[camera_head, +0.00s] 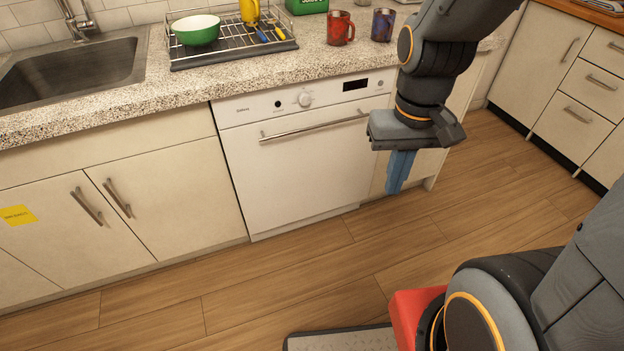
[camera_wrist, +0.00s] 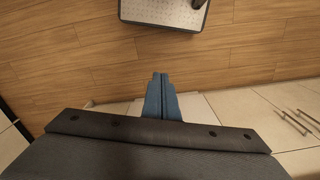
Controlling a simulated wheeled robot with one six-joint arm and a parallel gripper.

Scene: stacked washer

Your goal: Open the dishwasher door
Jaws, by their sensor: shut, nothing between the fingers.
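The white dishwasher (camera_head: 300,175) is built in under the speckled counter, and its door is closed and upright. A long metal bar handle (camera_head: 315,127) runs across the top of the door, below a panel with a knob and a dark display. My gripper (camera_head: 396,190) hangs pointing down in front of the dishwasher's right edge, apart from the handle. Its blue fingers are together and empty. In the wrist view my gripper (camera_wrist: 160,76) shows its fingertips touching above the wood floor.
On the counter (camera_head: 130,105) stand a dish rack (camera_head: 232,45) with a green bowl (camera_head: 196,29), a red mug (camera_head: 340,28) and a blue mug (camera_head: 383,25). A sink (camera_head: 70,75) is at the left. Drawers (camera_head: 580,85) stand at the right. The wood floor (camera_head: 290,260) before the dishwasher is clear.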

